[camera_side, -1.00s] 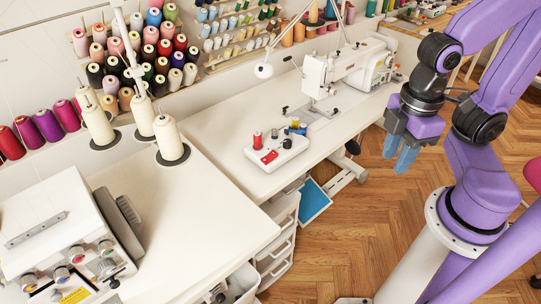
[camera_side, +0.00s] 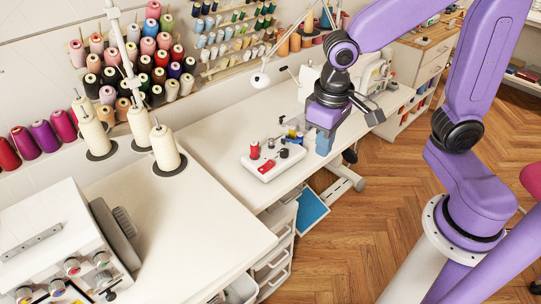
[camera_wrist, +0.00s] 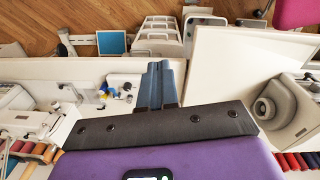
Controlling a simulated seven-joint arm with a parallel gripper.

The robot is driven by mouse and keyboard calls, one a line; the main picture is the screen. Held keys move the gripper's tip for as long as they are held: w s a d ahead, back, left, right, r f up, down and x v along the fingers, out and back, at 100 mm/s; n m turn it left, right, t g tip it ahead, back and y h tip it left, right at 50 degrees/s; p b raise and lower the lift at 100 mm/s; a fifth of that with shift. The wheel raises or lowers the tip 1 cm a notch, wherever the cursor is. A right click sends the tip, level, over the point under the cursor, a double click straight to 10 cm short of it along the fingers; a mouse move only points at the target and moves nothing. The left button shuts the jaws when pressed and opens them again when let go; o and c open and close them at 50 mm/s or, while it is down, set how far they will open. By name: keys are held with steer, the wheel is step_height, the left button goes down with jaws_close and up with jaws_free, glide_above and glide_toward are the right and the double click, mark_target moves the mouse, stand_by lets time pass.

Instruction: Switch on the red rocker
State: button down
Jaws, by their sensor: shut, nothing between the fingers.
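A small white unit (camera_side: 284,166) lies on the sewing table. The red rocker (camera_side: 266,168) is on its top near the front left corner; I cannot tell which way it is tipped. In the wrist view my shut blue fingers (camera_wrist: 161,72) show beside the white unit (camera_wrist: 122,84); the rocker cannot be made out there.
A sewing machine (camera_side: 309,82) stands behind my gripper, partly hidden by my arm. Tall cream thread cones (camera_side: 164,148) and an overlocker (camera_side: 52,240) are at left. The table left of the unit is clear.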

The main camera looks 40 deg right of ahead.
steer(key=w+f+m, duration=0.3)
steer(key=w+m, duration=0.7)
steer(key=w, duration=0.2)
steer(key=m+h, duration=0.1)
steer(key=m, duration=0.9)
glide_above(272, 162)
steer(key=a, duration=0.3)
steer(key=shift+d+f, duration=0.1)
steer(key=shift+f, duration=2.7)
steer(key=f, duration=0.4)
steer(key=d+f, duration=0.1)
steer(key=f, duration=0.4)
steer(key=d+f, duration=0.1)
steer(key=f, duration=0.3)
steer(key=shift+d+f, duration=0.1)
steer(key=shift+f, duration=0.3)
steer(key=shift+d+f, duration=0.15)
steer(key=shift+f, duration=0.15)
